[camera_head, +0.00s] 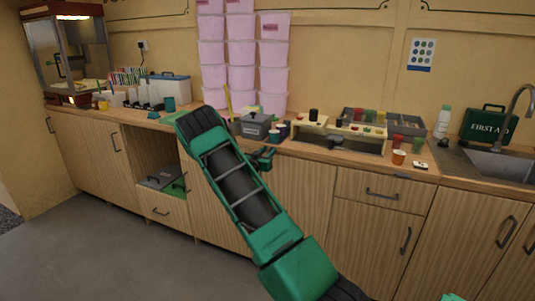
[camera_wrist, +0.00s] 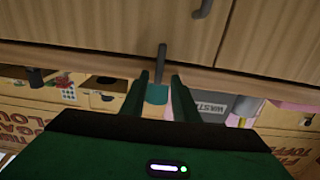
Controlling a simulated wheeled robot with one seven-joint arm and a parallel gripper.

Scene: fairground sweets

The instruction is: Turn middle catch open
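A short dark bar (camera_wrist: 161,60) hangs from a wooden edge in the wrist view; it may be the middle catch, but I cannot tell for sure. I see a gap between each finger and the bar. A teal piece (camera_wrist: 157,95) shows behind, between the fingers. In the head view my green arm reaches towards the counter and hides part of the cupboard fronts; the catch cannot be made out there.
Printed cartons (camera_wrist: 20,118) and a grey bin-like box (camera_wrist: 215,103) show in the wrist view. The floor (camera_head: 110,240) at left is clear.

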